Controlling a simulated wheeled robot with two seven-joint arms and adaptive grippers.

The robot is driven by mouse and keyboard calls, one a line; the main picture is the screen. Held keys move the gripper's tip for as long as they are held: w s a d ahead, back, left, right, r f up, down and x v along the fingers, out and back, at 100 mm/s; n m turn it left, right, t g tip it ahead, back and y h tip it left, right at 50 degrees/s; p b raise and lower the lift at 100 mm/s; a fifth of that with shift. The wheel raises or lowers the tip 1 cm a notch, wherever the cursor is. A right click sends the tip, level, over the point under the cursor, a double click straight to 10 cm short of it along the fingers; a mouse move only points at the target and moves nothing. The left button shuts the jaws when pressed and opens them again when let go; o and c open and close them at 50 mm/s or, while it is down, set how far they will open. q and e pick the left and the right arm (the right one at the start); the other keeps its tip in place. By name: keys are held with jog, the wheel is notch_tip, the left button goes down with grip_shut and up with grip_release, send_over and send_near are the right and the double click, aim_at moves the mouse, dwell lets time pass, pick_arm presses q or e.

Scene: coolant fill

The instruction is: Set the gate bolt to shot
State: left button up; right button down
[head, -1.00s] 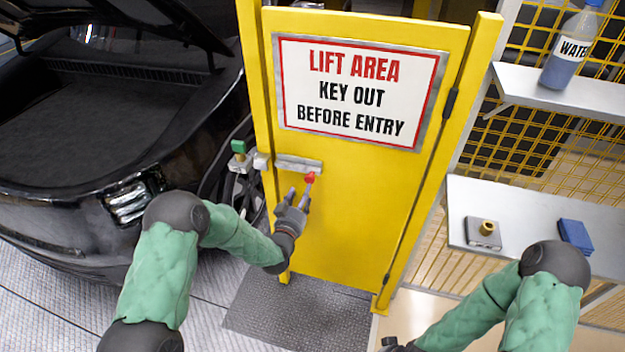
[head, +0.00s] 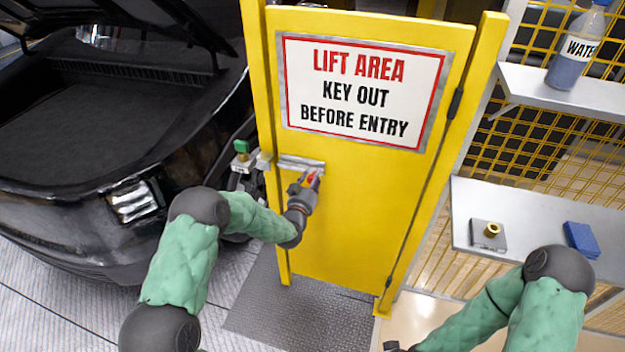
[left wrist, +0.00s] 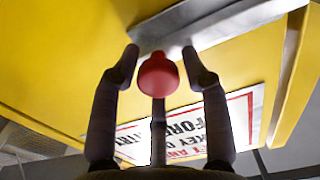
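The yellow gate (head: 355,215) carries a grey bolt (head: 302,163) near its left edge, with a red knob (head: 312,180) below the bar. A grey keeper (head: 263,160) sits on the post left of it. Whether the bar enters the keeper I cannot tell. My left gripper (head: 305,183) is at the knob. In the left wrist view the red knob (left wrist: 158,76) lies between the spread fingers of the left gripper (left wrist: 160,60), with gaps at both sides. Only a dark tip of my right gripper (head: 393,347) shows at the bottom edge.
A green-handled fitting (head: 241,150) stands left of the gate post, near the black car (head: 80,190) with its hood up. At right, a shelf (head: 480,208) holds a brass-topped block (head: 489,234) and a blue block (head: 580,238). A water bottle (head: 575,55) stands above.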

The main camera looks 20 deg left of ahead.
aim_at(299, 169)
pick_arm(q)
grip_shut()
jog(key=a+b, duration=0.3)
jog(key=a, duration=0.2)
jog(key=shift+w, duration=0.15)
jog(key=shift+a+r, duration=0.1)
jog(key=shift+a, duration=0.1)
jog(key=shift+r, duration=0.15)
jog(key=shift+a, duration=0.1)
jog(key=o, duration=0.5)
grip_release()
jog(key=shift+o, duration=0.3)
